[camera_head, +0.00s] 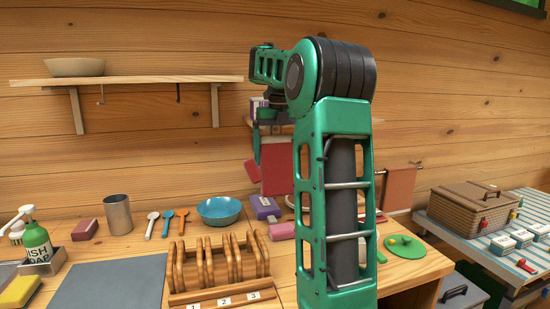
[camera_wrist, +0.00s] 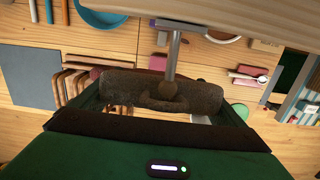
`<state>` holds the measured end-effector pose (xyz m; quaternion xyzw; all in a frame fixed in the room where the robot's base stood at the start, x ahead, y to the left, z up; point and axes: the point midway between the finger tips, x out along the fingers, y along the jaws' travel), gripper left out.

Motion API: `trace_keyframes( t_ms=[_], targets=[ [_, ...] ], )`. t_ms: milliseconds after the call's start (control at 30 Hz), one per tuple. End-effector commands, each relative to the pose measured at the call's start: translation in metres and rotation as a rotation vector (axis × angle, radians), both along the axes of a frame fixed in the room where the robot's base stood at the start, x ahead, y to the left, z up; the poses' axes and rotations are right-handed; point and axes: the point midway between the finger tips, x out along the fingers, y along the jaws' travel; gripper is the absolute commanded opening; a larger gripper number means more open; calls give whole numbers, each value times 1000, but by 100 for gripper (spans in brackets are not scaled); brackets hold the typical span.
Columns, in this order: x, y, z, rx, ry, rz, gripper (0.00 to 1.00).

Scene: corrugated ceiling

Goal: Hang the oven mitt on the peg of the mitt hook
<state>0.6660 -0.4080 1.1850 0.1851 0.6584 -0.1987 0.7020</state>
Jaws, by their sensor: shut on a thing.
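A grey metal rod (camera_wrist: 173,52), seemingly the peg of the mitt hook, comes down from a pale board. Its lower end meets a rounded, loop-like part of the brown piece; I cannot tell whether the loop is around it. In the head view my arm hides most of the gripper, and a red shape (camera_head: 276,168) hangs below it.
A wall shelf (camera_head: 130,80) with a bowl (camera_head: 75,67) is at the left. The table holds a blue bowl (camera_head: 219,210), a wooden rack (camera_head: 218,264), spoons and a metal cup (camera_head: 118,215). A towel (camera_head: 400,188) hangs at the right, near a wicker basket (camera_head: 468,207).

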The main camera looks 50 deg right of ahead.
Motion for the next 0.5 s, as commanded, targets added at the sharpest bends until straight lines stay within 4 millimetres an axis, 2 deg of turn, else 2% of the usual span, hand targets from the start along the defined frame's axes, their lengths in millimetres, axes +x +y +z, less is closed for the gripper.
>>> trace_keyframes(
  t_ms=[500],
  targets=[
    [22, -13, -5, 0, 0, -1, 70]
  ],
)
